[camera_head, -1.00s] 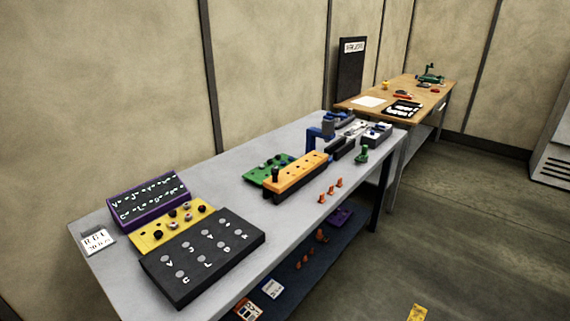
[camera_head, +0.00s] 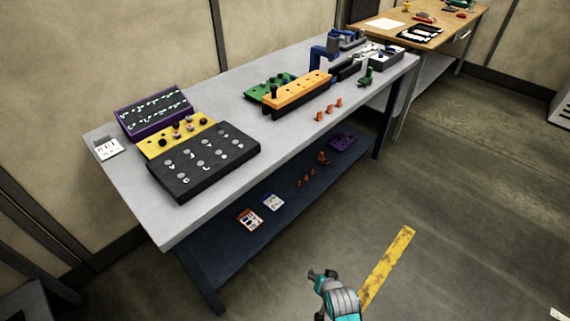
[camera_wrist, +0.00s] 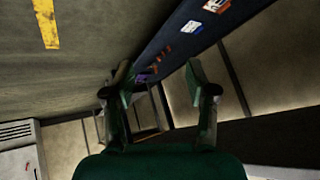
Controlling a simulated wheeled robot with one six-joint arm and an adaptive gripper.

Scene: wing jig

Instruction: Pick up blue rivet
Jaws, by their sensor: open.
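I cannot make out a blue rivet in either view. A blue upright fixture (camera_head: 322,55) stands toward the far end of the grey table (camera_head: 215,170).
A black panel (camera_head: 205,160), a yellow block (camera_head: 180,135), a purple board (camera_head: 153,112) and an orange block (camera_head: 298,92) occupy the table. The lower shelf (camera_head: 225,250) holds cards and small orange parts. A wooden table (camera_head: 455,25) stands behind. Floor around the yellow strip (camera_head: 388,265) is clear.

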